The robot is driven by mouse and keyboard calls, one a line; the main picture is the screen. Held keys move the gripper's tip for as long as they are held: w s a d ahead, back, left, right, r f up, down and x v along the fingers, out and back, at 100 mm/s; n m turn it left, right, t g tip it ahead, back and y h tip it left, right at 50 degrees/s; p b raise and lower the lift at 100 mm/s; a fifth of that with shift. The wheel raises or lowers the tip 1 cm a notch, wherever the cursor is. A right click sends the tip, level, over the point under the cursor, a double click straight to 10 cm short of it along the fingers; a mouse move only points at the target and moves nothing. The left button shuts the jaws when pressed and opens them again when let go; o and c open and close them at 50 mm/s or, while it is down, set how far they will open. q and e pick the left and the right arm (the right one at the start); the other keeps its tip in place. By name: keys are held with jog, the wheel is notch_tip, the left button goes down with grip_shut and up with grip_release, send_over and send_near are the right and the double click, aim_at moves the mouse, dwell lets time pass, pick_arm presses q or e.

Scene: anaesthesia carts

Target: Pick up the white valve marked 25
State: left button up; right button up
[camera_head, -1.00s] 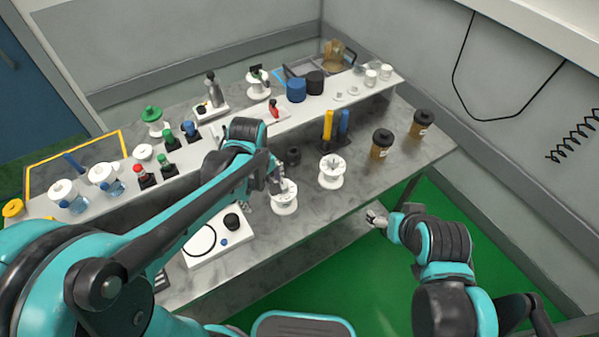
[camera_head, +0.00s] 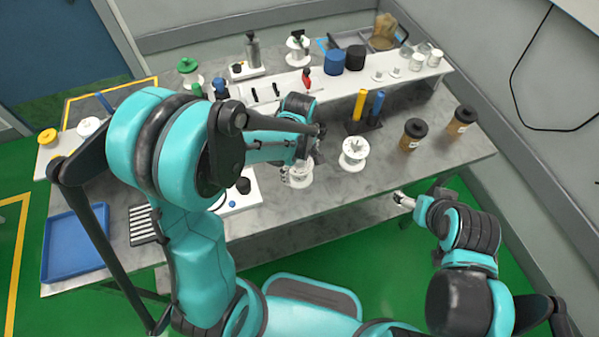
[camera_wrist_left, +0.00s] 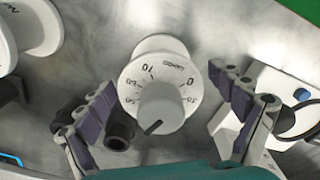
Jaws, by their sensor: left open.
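A white valve (camera_head: 299,178) stands on the steel table, partly hidden by my left gripper (camera_head: 303,165). In the left wrist view the valve (camera_wrist_left: 157,94) shows its round dial face, with a 10 and other small numbers; I cannot read a 25. My left gripper (camera_wrist_left: 168,92) is open, its dark finger pads apart on either side of the valve, not closed on it. A second white valve (camera_head: 354,154) stands to the right, and part of it shows at the upper left of the wrist view (camera_wrist_left: 28,28). My right gripper (camera_head: 403,200) is beyond the table's front edge; its jaw state is unclear.
A small dark cylinder (camera_wrist_left: 118,130) is close to the left finger. A white plate with a blue knob (camera_wrist_left: 302,94) lies near the right finger. Brown jars (camera_head: 413,136) stand at the right. A raised white shelf (camera_head: 395,80) with several items runs along the back.

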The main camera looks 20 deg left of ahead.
pick_arm(q)
jog(key=shift+f, duration=0.4)
jog(key=shift+r, duration=0.1)
jog(key=c, duration=1.5)
jog(key=shift+c, duration=0.2)
